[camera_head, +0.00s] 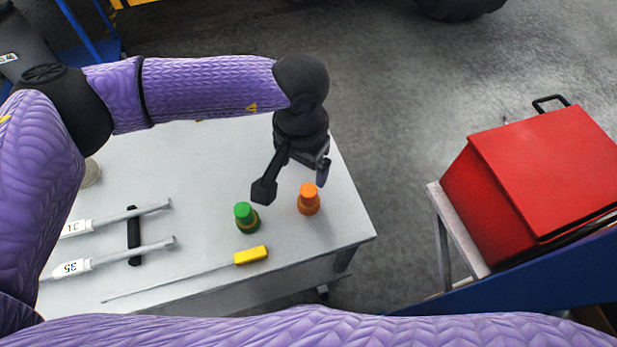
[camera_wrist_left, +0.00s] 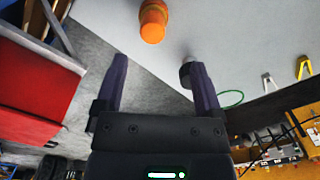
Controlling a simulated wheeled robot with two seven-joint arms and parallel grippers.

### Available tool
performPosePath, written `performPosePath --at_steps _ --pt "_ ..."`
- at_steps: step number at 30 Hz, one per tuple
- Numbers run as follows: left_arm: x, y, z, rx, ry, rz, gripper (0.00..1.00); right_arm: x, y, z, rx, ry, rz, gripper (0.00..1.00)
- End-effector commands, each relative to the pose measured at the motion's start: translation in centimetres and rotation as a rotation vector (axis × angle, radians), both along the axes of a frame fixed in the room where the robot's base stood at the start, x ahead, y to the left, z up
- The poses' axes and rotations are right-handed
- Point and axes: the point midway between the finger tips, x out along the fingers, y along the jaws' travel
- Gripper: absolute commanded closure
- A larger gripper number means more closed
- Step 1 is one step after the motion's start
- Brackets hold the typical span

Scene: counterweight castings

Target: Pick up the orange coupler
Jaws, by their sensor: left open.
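The orange coupler (camera_head: 308,199) stands upright near the right edge of the white table (camera_head: 215,160). It also shows in the left wrist view (camera_wrist_left: 153,21), ahead of the fingertips and roughly between their lines. My left gripper (camera_head: 295,178) is open and empty, above the table just behind and left of the coupler, not touching it. In the left wrist view its two fingers (camera_wrist_left: 156,82) are spread apart. A green coupler (camera_head: 246,217) stands to the left of the orange one. My right gripper is not in view.
A yellow-handled screwdriver (camera_head: 250,255) lies in front of the couplers. Two wrenches (camera_head: 125,258) rest on a black bar at the left. A red toolbox (camera_head: 545,170) stands on a separate stand at the right. Grey floor separates it from the table.

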Motion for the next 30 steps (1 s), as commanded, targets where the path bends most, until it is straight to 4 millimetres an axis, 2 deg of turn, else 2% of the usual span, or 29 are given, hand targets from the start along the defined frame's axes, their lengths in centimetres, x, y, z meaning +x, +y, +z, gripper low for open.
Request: performPosePath --at_steps 12,15,21,23,30 --pt "0.0 -0.8 -8.5 0.003 0.003 -0.001 0.13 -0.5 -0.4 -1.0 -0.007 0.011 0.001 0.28" --pt "0.0 -0.8 -9.5 0.001 0.002 -0.002 0.13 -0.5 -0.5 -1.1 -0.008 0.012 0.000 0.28" --pt "0.0 -0.8 -9.5 0.001 0.001 -0.002 0.13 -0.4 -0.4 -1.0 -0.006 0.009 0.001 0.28" --pt "0.0 -0.8 -9.5 0.001 0.001 -0.002 0.24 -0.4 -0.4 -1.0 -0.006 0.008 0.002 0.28" --pt "0.0 -0.8 -9.5 -0.001 0.001 -0.001 0.74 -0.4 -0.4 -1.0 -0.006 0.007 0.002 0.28"
